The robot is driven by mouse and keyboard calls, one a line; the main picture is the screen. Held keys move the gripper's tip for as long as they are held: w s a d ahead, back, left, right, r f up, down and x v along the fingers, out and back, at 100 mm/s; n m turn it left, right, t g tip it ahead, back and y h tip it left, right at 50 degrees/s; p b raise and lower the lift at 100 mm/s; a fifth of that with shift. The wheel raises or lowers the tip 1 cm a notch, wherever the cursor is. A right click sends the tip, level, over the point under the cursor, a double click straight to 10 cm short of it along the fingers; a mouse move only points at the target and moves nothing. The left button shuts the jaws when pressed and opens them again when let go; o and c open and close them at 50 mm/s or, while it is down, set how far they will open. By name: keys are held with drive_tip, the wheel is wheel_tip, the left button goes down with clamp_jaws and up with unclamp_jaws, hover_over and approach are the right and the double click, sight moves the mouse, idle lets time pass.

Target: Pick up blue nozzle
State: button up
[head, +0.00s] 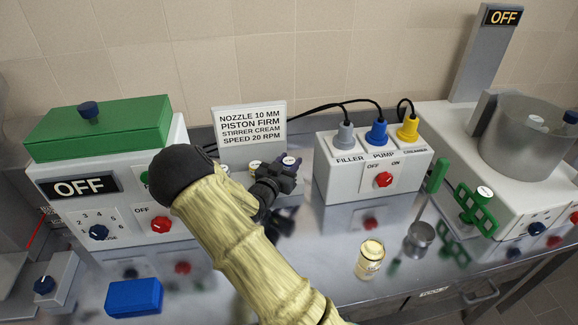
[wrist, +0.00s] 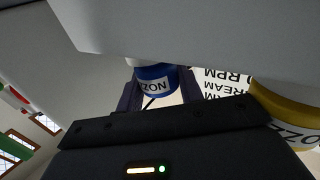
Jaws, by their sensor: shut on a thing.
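The blue nozzle (wrist: 155,80), with a white label band, sits between the dark jaws of my gripper (wrist: 158,95) in the wrist view. In the head view, my gripper (head: 284,176) is shut on the blue nozzle (head: 290,161) in front of the sign.
The sign (head: 252,127) stands close behind my gripper. A white box with plugs and cables (head: 330,180) is close on the right. A green-lidded machine (head: 100,130) is on the left. A small jar (head: 370,262) and a blue block (head: 134,297) stand nearer the front.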

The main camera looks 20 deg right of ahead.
sight(288, 161)
drive_tip(key=shift+r, duration=0.1)
wheel_tip(288, 161, up, 10)
drive_tip(key=shift+f, duration=0.1)
idle(0.4)
drive_tip(key=shift+w, duration=0.15)
idle(0.5)
